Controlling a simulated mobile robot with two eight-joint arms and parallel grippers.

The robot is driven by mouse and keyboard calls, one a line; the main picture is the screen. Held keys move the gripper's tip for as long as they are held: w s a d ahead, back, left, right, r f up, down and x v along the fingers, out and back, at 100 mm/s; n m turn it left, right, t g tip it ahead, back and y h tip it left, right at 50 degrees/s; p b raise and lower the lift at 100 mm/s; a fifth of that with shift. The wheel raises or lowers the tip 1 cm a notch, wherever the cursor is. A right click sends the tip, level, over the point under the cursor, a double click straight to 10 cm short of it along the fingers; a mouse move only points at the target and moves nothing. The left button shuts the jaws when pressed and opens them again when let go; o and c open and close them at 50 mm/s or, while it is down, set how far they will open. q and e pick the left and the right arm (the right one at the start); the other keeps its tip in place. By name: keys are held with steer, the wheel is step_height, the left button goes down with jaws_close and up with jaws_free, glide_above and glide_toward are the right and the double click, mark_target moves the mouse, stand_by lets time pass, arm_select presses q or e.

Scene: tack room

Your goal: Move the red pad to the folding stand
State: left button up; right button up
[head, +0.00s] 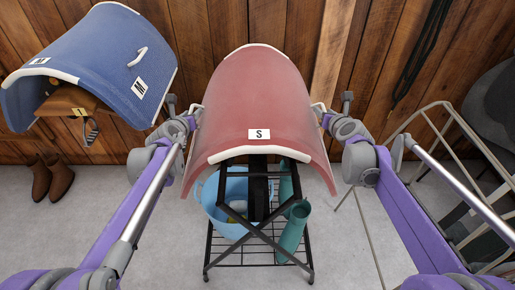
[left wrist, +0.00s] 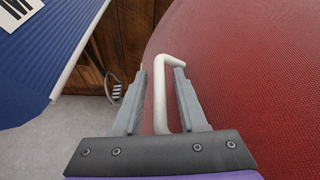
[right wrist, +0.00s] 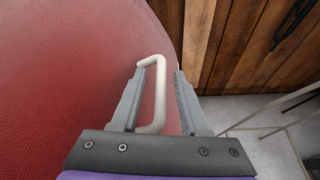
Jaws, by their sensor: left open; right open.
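The red pad (head: 255,100), arched and white-edged with a label "S", lies draped over a black stand (head: 258,240) with crossed legs and a wire shelf. I cannot tell whether this is the folding stand. My left gripper (head: 193,116) is at the pad's left side. In the left wrist view its open fingers (left wrist: 161,72) stand either side of a white handle (left wrist: 162,100) on the pad. My right gripper (head: 322,112) is at the pad's right side. In the right wrist view its open fingers (right wrist: 160,72) stand either side of another white handle (right wrist: 159,95).
A blue pad (head: 90,55) hangs on a wooden wall rack (head: 65,103) at the left. Brown boots (head: 52,178) are at the left wall. A pale metal frame (head: 425,125) with dark items stands at right.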

arm_select(q)
steer(key=shift+s, duration=0.15)
arm_select(e)
steer(key=shift+s, duration=0.1)
arm_select(q)
steer(key=v, duration=1.1)
steer(key=shift+s+r, duration=0.2)
steer(key=shift+s, duration=0.1)
arm_select(e)
steer(key=v, duration=1.2)
arm_select(q)
steer(key=shift+a, duration=0.1)
